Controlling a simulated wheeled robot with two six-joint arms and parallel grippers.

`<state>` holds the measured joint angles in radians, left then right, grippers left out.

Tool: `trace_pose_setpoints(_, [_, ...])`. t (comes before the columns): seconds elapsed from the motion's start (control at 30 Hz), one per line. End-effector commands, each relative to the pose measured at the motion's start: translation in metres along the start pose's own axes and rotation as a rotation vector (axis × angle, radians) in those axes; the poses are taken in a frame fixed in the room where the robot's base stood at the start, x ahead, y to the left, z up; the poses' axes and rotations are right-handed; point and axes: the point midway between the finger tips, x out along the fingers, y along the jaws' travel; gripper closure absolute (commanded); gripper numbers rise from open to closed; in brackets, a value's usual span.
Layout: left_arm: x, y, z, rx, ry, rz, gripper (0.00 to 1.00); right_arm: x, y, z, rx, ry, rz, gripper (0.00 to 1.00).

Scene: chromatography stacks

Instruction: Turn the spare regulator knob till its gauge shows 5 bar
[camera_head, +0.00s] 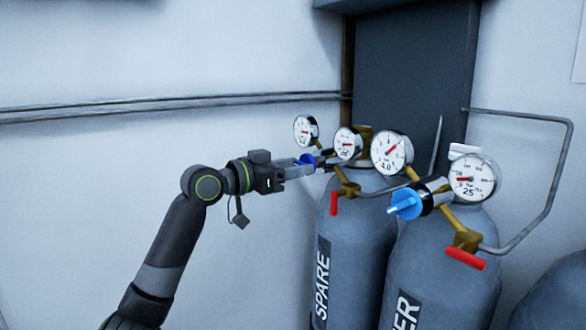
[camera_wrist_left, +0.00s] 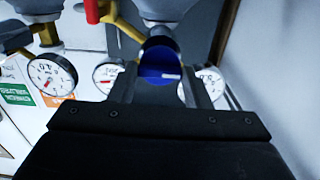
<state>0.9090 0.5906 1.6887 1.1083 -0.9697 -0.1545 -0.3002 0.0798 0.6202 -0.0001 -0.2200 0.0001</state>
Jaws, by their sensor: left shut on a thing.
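The spare regulator's blue knob (camera_head: 305,160) sits at the left of the grey cylinder labelled SPARE (camera_head: 352,235). My left gripper (camera_head: 312,163) reaches it from the left and is shut on it, partly covering it. In the left wrist view the blue knob (camera_wrist_left: 160,72) lies between the fingers of my left gripper (camera_wrist_left: 162,88), with a pale mark on its face. The spare regulator carries a left gauge (camera_head: 304,131) and a right gauge (camera_head: 347,143). Their readings are too small to tell. My right gripper is not in view.
Close on the right stands a second cylinder (camera_head: 440,270) with a larger blue knob (camera_head: 405,204), a gauge marked 4.0 (camera_head: 391,152) and one marked 25 (camera_head: 470,177). Red valve handles (camera_head: 334,203) and pipes (camera_head: 540,118) are nearby. The left side is open.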

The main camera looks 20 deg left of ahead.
Motion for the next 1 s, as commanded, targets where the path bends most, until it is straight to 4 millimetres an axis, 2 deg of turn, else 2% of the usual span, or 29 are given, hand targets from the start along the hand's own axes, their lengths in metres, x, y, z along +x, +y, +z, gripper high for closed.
trace_pose_setpoints(0.07, [0.000,0.000,0.001,-0.001,-0.003,0.000,0.79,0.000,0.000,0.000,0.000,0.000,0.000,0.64])
trace_pose_setpoints(0.1, [0.000,0.000,0.001,-0.001,-0.003,0.000,0.53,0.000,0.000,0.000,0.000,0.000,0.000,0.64])
trace_pose_setpoints(0.23, [0.000,0.000,0.001,-0.002,-0.002,0.000,0.35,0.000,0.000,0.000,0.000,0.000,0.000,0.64])
trace_pose_setpoints(0.53, [-0.001,0.000,0.001,-0.001,-0.001,0.000,0.35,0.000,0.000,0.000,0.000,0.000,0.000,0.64])
trace_pose_setpoints(0.67, [-0.008,-0.001,0.002,0.000,-0.001,-0.002,0.35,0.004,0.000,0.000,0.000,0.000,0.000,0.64])
trace_pose_setpoints(1.0, [-0.060,-0.001,0.004,0.004,-0.003,-0.004,0.35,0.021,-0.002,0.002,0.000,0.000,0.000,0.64])
